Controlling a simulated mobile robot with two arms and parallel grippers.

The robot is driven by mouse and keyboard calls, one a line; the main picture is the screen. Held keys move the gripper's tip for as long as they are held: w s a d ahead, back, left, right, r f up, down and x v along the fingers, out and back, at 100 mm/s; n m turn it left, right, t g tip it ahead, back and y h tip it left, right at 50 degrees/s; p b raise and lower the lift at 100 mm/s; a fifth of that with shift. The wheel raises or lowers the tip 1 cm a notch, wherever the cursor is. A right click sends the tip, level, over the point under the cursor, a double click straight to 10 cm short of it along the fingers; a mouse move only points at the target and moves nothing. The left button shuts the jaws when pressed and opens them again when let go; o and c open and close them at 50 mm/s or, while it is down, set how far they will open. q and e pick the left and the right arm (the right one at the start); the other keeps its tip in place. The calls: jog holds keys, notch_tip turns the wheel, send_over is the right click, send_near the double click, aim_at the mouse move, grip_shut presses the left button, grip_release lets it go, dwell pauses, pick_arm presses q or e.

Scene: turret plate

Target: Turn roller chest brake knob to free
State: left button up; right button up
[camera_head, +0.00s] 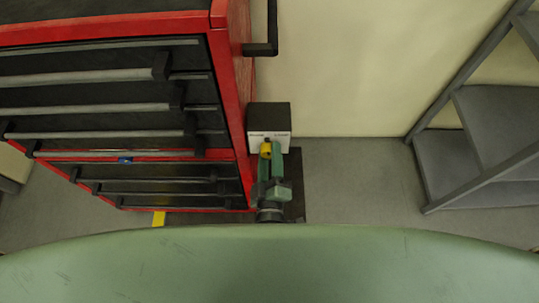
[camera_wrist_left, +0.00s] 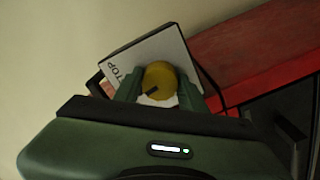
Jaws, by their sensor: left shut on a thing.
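The red roller chest (camera_head: 232,90) with black drawers fills the left of the head view. A dark box (camera_head: 268,114) with a white label plate (camera_head: 283,139) is beside the chest's right side. A yellow knob (camera_head: 265,150) is on the plate; it also shows in the left wrist view (camera_wrist_left: 161,77), with a dark pointer mark toward its lower left. My left gripper (camera_wrist_left: 159,90) is shut on the knob, one green finger on each side. It also shows in the head view (camera_head: 268,154). The letters "TOP" are readable on the plate. My right gripper is not in view.
A grey shelf rack (camera_head: 480,130) stands at the right. The grey floor (camera_head: 355,180) between the chest and the rack is clear. A black side handle (camera_head: 262,48) sticks out from the chest above the box. A pale wall is behind.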

pick_arm(q)
jog(key=n+b, duration=0.1)
jog(key=n, duration=0.4)
jog(key=shift+d+n+b, duration=0.1)
jog(key=shift+n+b, duration=0.25)
jog(key=shift+n, duration=0.05)
jog(key=shift+r+n, duration=0.15)
jog(key=shift+n, duration=0.55)
jog(key=o, duration=1.4)
jog(key=shift+c, duration=0.2)
jog(key=shift+s, duration=0.2)
jog(key=s+b, duration=0.1)
jog(key=s, duration=0.6)
jog(key=shift+s+b, duration=0.2)
jog(key=shift+b, duration=0.1)
